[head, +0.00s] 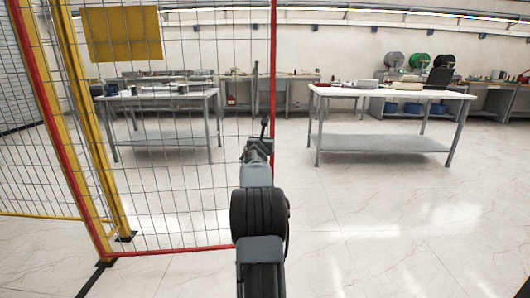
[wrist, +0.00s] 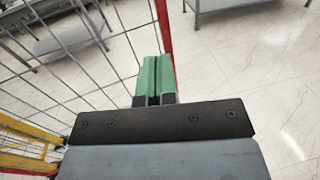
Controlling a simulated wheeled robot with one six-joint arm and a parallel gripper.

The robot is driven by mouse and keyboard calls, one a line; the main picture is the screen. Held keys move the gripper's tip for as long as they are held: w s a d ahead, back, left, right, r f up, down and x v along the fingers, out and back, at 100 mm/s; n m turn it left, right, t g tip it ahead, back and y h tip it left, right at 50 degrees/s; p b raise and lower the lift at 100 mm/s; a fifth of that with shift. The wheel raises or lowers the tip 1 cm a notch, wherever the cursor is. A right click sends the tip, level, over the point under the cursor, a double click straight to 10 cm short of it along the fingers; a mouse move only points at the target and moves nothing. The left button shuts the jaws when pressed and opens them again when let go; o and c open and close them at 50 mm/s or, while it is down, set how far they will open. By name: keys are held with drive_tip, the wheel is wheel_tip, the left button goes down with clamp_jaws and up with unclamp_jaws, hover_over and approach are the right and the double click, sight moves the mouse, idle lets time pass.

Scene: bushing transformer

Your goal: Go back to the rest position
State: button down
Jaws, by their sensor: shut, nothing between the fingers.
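My gripper shows in the wrist view (wrist: 153,77) with its two green fingers shut together and nothing between them. In the head view my arm reaches forward from the bottom middle, and its far end (head: 262,135) is small and partly hidden by my own arm links. The gripper is in the air, close to the red edge post of the mesh fence in the picture. I cannot tell whether it touches the fence.
A wire mesh fence (head: 185,190) with yellow posts and a red frame stands at the left, close to my arm. A white-topped table (head: 395,92) stands at the right and another (head: 155,97) behind the mesh. The tiled floor (head: 400,220) at the right is clear.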

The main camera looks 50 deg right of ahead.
drive_tip(key=shift+s+a+b, duration=0.45)
drive_tip(key=shift+s+a, duration=0.8)
drive_tip(key=shift+a, duration=0.15)
drive_tip(key=a+r+m+g+y+p, duration=0.1)
drive_tip(key=a+r+m+p, duration=0.35)
drive_tip(key=a, duration=0.35)
drive_tip(key=a+r+m+y+p, duration=0.2)
drive_tip(key=a+r+m+p, duration=0.15)
drive_tip(key=a+p, duration=0.3)
drive_tip(key=a+r+m+g+y+p, duration=0.1)
drive_tip(key=a+r+m+p, duration=0.35)
drive_tip(key=a, duration=0.35)
drive_tip(key=s+a+m+y+p, duration=0.3)
drive_tip(key=s+a+y+p, duration=0.1)
drive_tip(key=a, duration=0.6)
drive_tip(key=s+a+f+m+g+y+p, duration=0.1)
drive_tip(key=s+a+m+y+p, duration=0.3)
drive_tip(key=a, duration=0.7)
drive_tip(key=s+a+m+g+y+p, duration=0.1)
drive_tip(key=s+a+m+y+p, duration=0.2)
drive_tip(key=s+a+p, duration=0.3)
drive_tip(key=s+a+y, duration=0.1)
drive_tip(key=a, duration=0.3)
drive_tip(key=shift+a+f+m, duration=0.25)
drive_tip(key=shift+a+m, duration=0.1)
drive_tip(key=shift+s+d, duration=0.1)
